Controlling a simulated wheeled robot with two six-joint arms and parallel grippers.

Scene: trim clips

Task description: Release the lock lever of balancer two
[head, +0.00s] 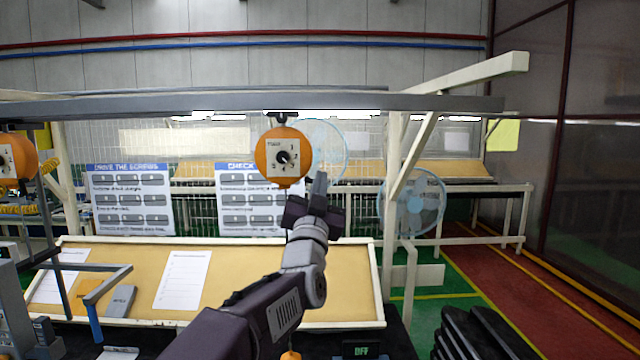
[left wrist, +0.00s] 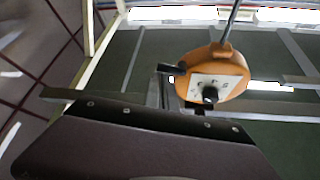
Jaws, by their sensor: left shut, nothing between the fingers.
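An orange round balancer (head: 283,158) with a white dial plate and a black knob hangs from the overhead rail, near the middle of the head view. It also shows in the left wrist view (left wrist: 232,72), tilted. Another orange balancer (head: 18,156) hangs at the far left edge. I cannot read a number on either. My left gripper (head: 320,184) is shut and empty, just right of and below the middle balancer in the picture. A short dark bar (left wrist: 172,69) shows at that balancer's edge in the left wrist view; I cannot tell whether it is the lock lever. My right gripper is out of view.
The grey overhead rail (head: 200,106) crosses above the gripper. A tan sloped board (head: 235,285) with white sheets lies below. A cream post (head: 393,200) and blue fans stand to the right. A grey bent frame (head: 105,275) is at lower left.

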